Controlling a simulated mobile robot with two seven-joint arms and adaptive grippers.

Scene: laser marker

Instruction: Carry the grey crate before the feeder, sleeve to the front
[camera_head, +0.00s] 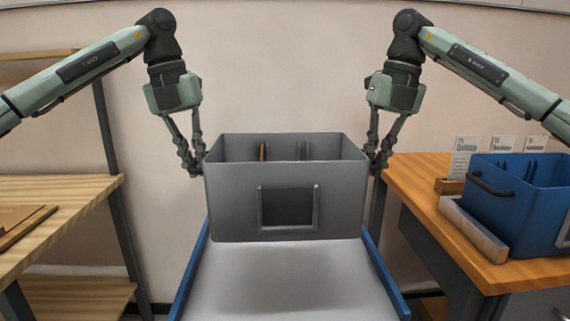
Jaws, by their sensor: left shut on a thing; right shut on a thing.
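The grey crate (232,213) hangs upright between my two grippers, above a pale surface with blue side rails. Its near face carries a dark rectangular label sleeve (288,208) in a grey frame. Inside show thin dividers and an orange-brown piece (263,152). My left gripper (196,168) is shut at the crate's left end. My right gripper (376,167) is shut at its right end. The exact grip points are partly hidden by the crate. I cannot tell which thing is the feeder.
The pale surface (290,285) under the crate is bare. A wooden shelf unit (60,190) stands left. On the right, an orange-brown bench (415,180) bears a blue crate (500,205), a grey bar (473,230) and small label cards (466,152).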

